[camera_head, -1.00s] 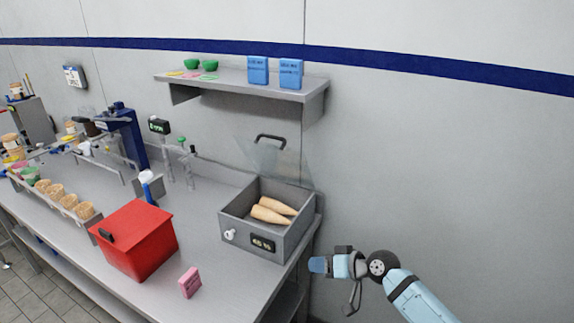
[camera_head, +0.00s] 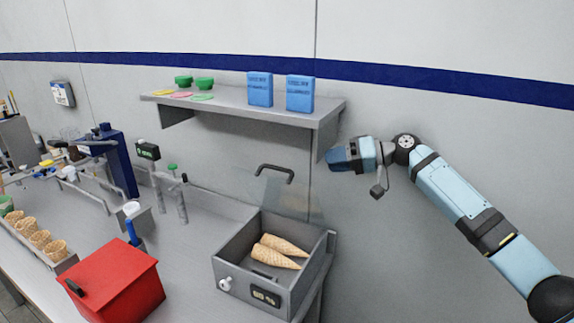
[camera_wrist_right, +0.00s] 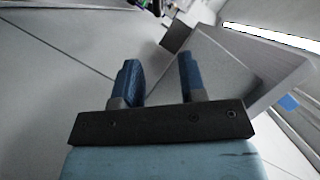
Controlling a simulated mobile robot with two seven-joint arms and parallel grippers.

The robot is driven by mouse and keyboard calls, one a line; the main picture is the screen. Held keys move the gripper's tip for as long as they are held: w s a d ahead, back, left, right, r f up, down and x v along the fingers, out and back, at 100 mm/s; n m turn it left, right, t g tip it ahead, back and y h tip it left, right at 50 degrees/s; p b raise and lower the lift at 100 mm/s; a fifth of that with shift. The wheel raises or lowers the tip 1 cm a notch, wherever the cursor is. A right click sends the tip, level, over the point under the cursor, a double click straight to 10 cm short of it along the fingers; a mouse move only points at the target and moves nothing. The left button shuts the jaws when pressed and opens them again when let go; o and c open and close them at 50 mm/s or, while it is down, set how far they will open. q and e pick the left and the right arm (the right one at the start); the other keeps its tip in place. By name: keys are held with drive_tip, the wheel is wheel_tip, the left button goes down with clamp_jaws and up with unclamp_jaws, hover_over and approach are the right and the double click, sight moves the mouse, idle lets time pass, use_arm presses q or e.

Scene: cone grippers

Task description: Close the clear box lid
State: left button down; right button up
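The grey box (camera_head: 237,285) stands at the right end of the counter with two waffle cones (camera_head: 277,254) inside. Its clear lid (camera_head: 288,202) is raised, tilted up at the back by the wall. A dark handle (camera_head: 274,169) is on the lid's top edge. My right gripper (camera_head: 332,160) is at the wall, to the right of and slightly above the handle, apart from it. In the wrist view its two blue fingers (camera_wrist_right: 157,78) are spread with nothing between them. My left gripper is not in view.
A grey shelf (camera_head: 240,112) with two blue cartons (camera_head: 280,91) hangs above the lid, its right end close to my right gripper. A red box (camera_head: 120,285) stands left of the grey box. The wall right of the box is bare.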

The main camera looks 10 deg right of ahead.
drive_tip(key=p, duration=0.2)
hover_over(285, 193)
drive_tip(key=w, duration=0.1)
drive_tip(key=f, duration=0.3)
drive_tip(key=shift+w+d+f, duration=0.15)
drive_tip(key=shift+w+d, duration=0.05)
drive_tip(key=shift+d, duration=0.2)
clamp_jaws()
